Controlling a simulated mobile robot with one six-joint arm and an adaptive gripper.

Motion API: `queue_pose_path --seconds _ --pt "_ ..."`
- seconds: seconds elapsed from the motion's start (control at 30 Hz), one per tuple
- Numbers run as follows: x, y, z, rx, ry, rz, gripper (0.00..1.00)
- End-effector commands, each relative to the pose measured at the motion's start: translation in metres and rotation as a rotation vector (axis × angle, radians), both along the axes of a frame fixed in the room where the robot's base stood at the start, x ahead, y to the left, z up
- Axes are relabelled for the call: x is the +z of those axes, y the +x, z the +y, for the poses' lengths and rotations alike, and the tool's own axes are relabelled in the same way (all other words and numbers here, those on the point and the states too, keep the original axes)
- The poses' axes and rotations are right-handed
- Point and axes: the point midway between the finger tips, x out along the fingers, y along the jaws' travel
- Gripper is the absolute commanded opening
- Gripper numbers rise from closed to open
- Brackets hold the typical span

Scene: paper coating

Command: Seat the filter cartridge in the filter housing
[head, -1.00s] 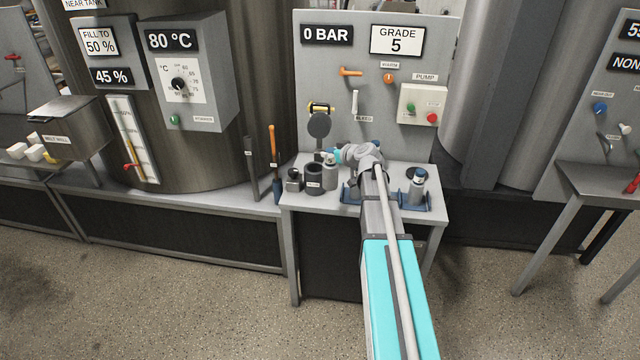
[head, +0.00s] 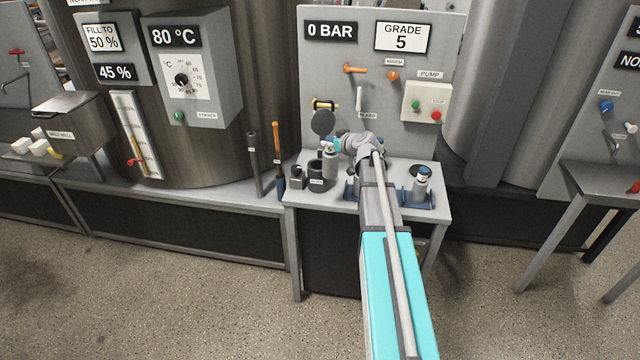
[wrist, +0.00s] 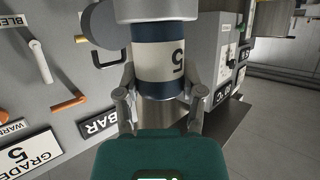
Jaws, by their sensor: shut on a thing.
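My gripper (wrist: 159,108) is shut around the filter cartridge (wrist: 155,55). The cartridge has a white band marked 5, blue bands and a wider grey end. In the head view the held cartridge (head: 330,168) looks upright, just behind and right of a dark round cup (head: 318,176). This cup looks like the filter housing, but its label is too small to read. The cartridge is outside the cup; whether its lower end touches the table is unclear. The gripper fingers are small and partly hidden by my wrist in the head view.
A blue rack (head: 429,206) with another grey cartridge (head: 422,186) stands at the table's right. A small dark block (head: 297,178) stands left of the cup. Behind are a dark disc (head: 322,122) and a panel (head: 440,50) with handles. My arm covers the table's middle.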

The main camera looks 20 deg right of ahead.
Motion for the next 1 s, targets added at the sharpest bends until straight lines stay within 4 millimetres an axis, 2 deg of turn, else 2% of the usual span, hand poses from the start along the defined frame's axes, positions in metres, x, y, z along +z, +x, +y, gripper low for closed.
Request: queue_pose_path --seconds 0.03,0.3,0.5,0.7,1.0 --pt "0.008 0.013 -0.003 0.001 0.001 -0.001 0.0" --pt "0.033 0.072 -0.008 -0.001 -0.001 -0.002 0.0" --pt "0.046 0.105 -0.008 0.0 0.0 -0.003 0.0" --pt "0.049 0.117 -0.008 -0.001 0.0 -0.004 0.0" --pt "0.049 0.117 -0.008 -0.002 0.0 -0.004 0.0"
